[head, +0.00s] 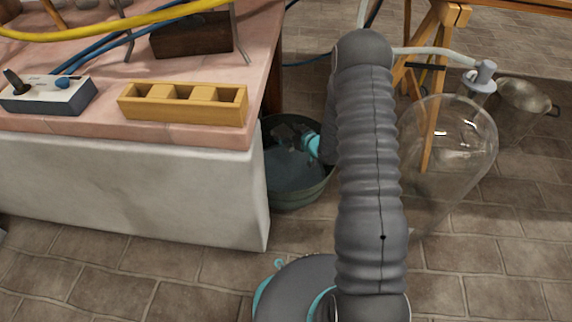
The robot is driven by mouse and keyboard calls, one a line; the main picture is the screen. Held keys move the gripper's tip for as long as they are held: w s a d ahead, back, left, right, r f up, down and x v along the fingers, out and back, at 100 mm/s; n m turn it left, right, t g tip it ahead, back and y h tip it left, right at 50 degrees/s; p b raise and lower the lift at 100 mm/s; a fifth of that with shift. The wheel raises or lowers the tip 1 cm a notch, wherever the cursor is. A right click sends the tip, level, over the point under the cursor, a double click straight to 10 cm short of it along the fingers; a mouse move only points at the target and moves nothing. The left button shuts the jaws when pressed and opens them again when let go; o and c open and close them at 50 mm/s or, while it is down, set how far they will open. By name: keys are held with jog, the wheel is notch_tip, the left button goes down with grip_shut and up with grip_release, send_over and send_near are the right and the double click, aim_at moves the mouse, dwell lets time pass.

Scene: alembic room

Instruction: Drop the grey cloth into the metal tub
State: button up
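The metal tub (299,200) is a round, dark grey-green vessel on the brick floor, just right of the pink-topped bench. My arm reaches down over it, and my gripper (288,134) is over the tub's opening, small and dark. I cannot tell whether its fingers are open or shut. A smooth grey-blue area shows inside the tub below the gripper. I cannot tell whether it is the grey cloth, water or the tub's own floor. I see no other sure sign of the cloth. My arm hides part of the tub's right side.
The bench (215,148) carries a yellow compartment box (184,116), a control box (47,94) and hoses. A large glass vessel (455,155) stands right of my arm, with a metal bucket (522,108) behind it and a wooden stand (431,130) nearby. Front floor is clear.

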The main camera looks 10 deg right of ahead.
jog(key=shift+o, duration=0.7)
jog(key=shift+s, duration=0.1)
jog(key=v, duration=1.1)
jog(key=shift+s+d+r, duration=0.15)
jog(key=shift+s+d, duration=0.1)
jog(key=shift+s, duration=0.05)
